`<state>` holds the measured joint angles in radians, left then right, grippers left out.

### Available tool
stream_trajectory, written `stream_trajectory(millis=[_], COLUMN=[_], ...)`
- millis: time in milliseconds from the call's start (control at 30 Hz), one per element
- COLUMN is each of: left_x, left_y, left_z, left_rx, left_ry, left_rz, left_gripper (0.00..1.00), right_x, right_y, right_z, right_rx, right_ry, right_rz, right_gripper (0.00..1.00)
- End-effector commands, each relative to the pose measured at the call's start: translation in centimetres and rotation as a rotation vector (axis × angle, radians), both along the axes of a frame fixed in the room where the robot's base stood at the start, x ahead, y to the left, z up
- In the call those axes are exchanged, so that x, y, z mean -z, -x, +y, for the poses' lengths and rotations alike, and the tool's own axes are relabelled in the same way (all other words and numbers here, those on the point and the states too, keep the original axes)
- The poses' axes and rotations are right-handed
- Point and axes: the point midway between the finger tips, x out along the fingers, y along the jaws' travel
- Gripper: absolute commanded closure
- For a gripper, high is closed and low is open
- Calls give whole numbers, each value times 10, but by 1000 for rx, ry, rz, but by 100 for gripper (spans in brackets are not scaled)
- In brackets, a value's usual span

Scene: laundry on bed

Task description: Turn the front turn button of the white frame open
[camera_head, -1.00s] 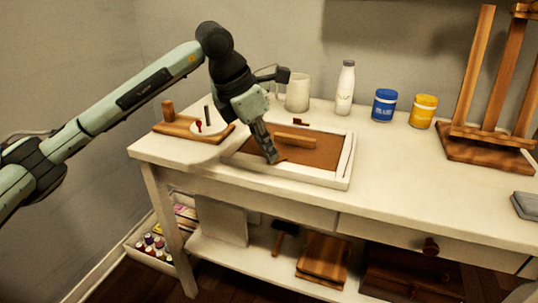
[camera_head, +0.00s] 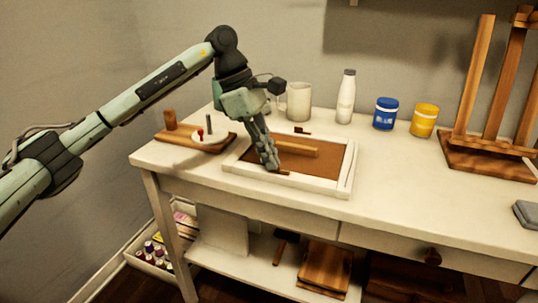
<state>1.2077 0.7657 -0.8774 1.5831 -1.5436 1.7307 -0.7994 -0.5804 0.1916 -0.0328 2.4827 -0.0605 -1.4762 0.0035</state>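The white frame (camera_head: 300,183) lies flat on the white table with its brown back panel (camera_head: 328,166) facing up. A wooden bar (camera_head: 297,148) runs across the panel. A small dark front turn button (camera_head: 284,172) shows at the inner side of the frame's front edge, partly hidden by my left gripper. A second turn button (camera_head: 302,130) is at the back edge. My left gripper (camera_head: 271,166) points down with its fingers together, its tips at or just beside the front button. I cannot tell whether they touch it. My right gripper is not in view.
A wooden board with pegs and a white disc (camera_head: 208,140) lies left of the frame. A mug (camera_head: 299,101), white bottle (camera_head: 346,97), blue jar (camera_head: 385,114) and yellow jar (camera_head: 424,121) stand behind. A wooden easel (camera_head: 487,157) stands right. The table between frame and easel is clear.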

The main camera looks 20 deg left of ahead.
Motion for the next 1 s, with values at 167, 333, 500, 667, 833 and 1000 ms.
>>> stream_trajectory(millis=[167,333,500,667,833,1000], left_x=[-1,0,0,0,0,0], left_y=[-1,-1,-1,0,0,-1], left_z=[0,0,0,0,0,0], left_rx=[45,62,64,64,63,63], left_ry=[-1,-1,-1,-1,-1,-1], left_rz=[0,0,0,0,0,0], left_gripper=[100,100,100,100,78,76], right_x=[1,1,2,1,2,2], right_y=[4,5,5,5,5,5], right_z=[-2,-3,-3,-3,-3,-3], right_rx=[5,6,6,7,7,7], right_ry=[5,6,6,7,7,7], right_rz=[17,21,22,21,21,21], right_gripper=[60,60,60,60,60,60])
